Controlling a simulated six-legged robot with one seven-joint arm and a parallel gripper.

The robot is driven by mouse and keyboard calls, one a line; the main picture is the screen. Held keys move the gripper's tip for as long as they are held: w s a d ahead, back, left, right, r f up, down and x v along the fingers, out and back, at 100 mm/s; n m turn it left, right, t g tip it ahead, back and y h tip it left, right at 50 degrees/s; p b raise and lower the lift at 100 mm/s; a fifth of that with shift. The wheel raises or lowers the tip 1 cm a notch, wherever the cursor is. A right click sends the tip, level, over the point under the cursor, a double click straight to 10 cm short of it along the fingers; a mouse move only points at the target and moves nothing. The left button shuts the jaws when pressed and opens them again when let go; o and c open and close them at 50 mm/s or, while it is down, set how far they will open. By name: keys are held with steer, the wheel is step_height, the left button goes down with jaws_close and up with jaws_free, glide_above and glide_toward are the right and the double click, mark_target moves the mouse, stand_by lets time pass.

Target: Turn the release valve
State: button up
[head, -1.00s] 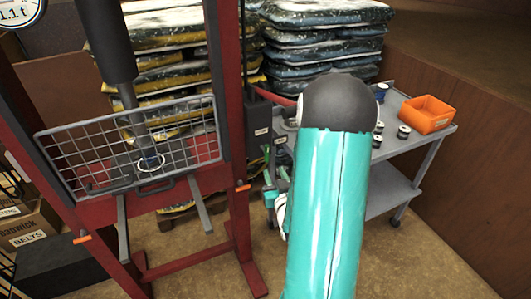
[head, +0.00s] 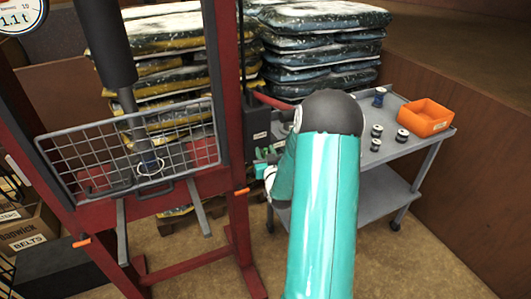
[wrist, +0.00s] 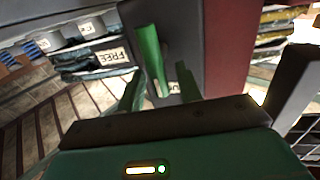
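The release valve shows as a bright green lever (wrist: 150,55) in the wrist view, in front of a dark grey housing. Small printed labels sit beside it, one apparently "FREE". My gripper (wrist: 160,82) has its two dark green fingers apart, one on each side of the lever's lower end; I cannot tell whether either touches it. In the head view my gripper (head: 264,160) is small and partly hidden by my arm, just below the grey pump box (head: 257,122) on the red press frame. The valve is not clear in the head view.
The red press frame (head: 228,110) with its wire guard (head: 90,158) stands at left. A grey cart (head: 400,150) with an orange bin (head: 424,117) and several small spools is at right. Stacked bags (head: 320,50) are behind. Floor in front is clear.

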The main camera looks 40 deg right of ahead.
steer(key=shift+w, duration=0.15)
steer(key=shift+d, duration=0.1)
jaws_close()
